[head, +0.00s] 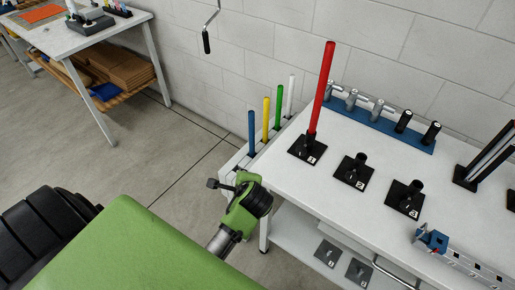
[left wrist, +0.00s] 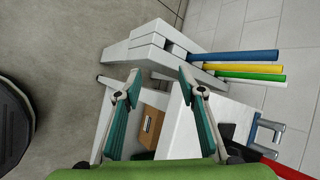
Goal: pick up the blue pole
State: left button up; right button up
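The blue pole (head: 251,132) stands upright in a white rack at the left end of the workbench in the head view. In the left wrist view the blue pole (left wrist: 245,56) lies across the upper right, with its base end at the white rack. My left gripper (left wrist: 160,84) is open and empty, its two teal fingers spread apart. The pole is beyond the fingertips and to their right, not between them. In the head view my green left wrist shows in front of the rack; its fingers cannot be made out. My right gripper is not in view.
Yellow (head: 266,119), green (head: 278,106) and white (head: 290,97) poles stand in a row beside the blue one. A red pole (head: 324,90) stands in a black base on the workbench (head: 330,195). A wall is close behind. Open floor lies left of the rack.

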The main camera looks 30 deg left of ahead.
pick_arm(q)
jog(key=w+a+r+m+t+y, duration=0.1)
jog(key=w+r+m+y, duration=0.15)
jog(key=w+m, duration=0.5)
jog(key=m+t+y, duration=0.2)
jog(key=m, duration=0.3)
send_near(253, 123)
jog(key=b+x, duration=0.4)
jog(key=b, duration=0.2)
jog(key=shift+a+b, duration=0.35)
jog(key=shift+w+a+b, duration=0.45)
jog(key=shift+a+b, duration=0.1)
jog(key=b+x, duration=0.2)
jog(key=b, duration=0.1)
jog(key=b+x, duration=0.2)
jog(key=b, duration=0.1)
jog(key=shift+w+d+f, duration=0.1)
jog(key=shift+f, duration=0.2)
jog(key=shift+w+a+b, duration=0.3)
jog(key=shift+a+b, duration=0.1)
jog(key=shift+b, duration=0.15)
jog(key=shift+w+a+g, duration=0.1)
jog(key=shift+g, duration=0.2)
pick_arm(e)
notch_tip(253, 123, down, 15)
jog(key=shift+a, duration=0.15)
pick_arm(q)
jog(key=shift+c, duration=0.4)
